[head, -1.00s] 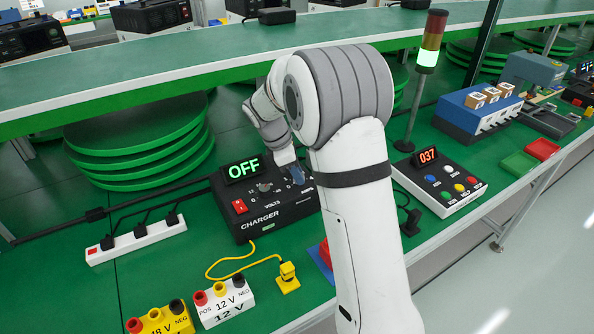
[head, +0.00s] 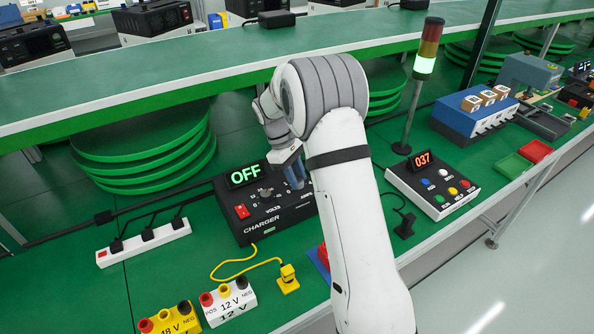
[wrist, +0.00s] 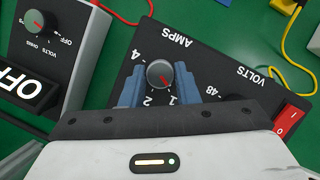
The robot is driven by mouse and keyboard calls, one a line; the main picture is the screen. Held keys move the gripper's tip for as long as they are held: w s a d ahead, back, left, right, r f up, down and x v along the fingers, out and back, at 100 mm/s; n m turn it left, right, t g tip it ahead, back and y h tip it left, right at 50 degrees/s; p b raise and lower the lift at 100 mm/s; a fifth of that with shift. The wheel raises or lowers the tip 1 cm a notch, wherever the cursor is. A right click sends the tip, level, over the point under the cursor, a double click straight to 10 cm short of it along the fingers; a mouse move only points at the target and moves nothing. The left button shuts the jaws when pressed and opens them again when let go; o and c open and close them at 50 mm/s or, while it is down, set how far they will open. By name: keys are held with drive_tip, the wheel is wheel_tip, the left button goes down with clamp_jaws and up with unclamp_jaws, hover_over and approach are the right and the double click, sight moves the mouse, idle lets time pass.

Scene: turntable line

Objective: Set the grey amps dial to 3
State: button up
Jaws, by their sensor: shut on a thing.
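The amps dial (wrist: 160,73) is a round grey knob with a red pointer on the black charger (wrist: 130,75), which appears upside down in the wrist view. The red pointer points to the lower right, toward the printed 1. The marks 4, 2 and 1 show; the 3 is hidden, apparently behind the left finger. My gripper (wrist: 158,78) has its blue fingers on either side of the dial, shut on it. In the head view my gripper (head: 294,174) is over the right part of the charger (head: 262,218), covering the dial. The charger's display (head: 247,175) reads OFF.
A grey meter (wrist: 62,52) stands close on the left in the wrist view. A button box (head: 432,185) and signal lamp (head: 428,48) stand right of my arm.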

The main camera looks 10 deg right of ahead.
drive_tip(key=m+y+p, duration=0.1)
drive_tip(key=m, duration=0.1)
drive_tip(key=m+g+y+p, duration=0.1)
drive_tip(key=m, duration=0.2)
drive_tip(key=shift+w+d+r+m, duration=0.15)
drive_tip(key=shift+w+d+m, duration=0.05)
drive_tip(key=shift+m, duration=0.1)
drive_tip(key=m+y, duration=0.1)
drive_tip(key=m, duration=0.1)
drive_tip(key=m+y, duration=0.1)
drive_tip(key=m, duration=0.2)
drive_tip(key=shift+d+p, duration=0.15)
drive_tip(key=shift+p, duration=0.2)
drive_tip(key=m+y, duration=0.1)
drive_tip(key=m, duration=0.2)
drive_tip(key=m+y, duration=0.1)
drive_tip(key=m, duration=0.1)
drive_tip(key=shift+d+m+t, duration=0.1)
drive_tip(key=shift+m+t, duration=0.2)
drive_tip(key=shift+m, duration=0.1)
drive_tip(key=m, duration=0.2)
drive_tip(key=m+t+y, duration=0.1)
drive_tip(key=m, duration=0.2)
drive_tip(key=shift+s+d+m+t, duration=0.1)
drive_tip(key=shift+s+m+t, duration=0.05)
drive_tip(key=shift+m+t, duration=0.15)
drive_tip(key=o, duration=1)
drive_tip(key=v, duration=0.7)
drive_tip(key=shift+d+r, duration=0.2)
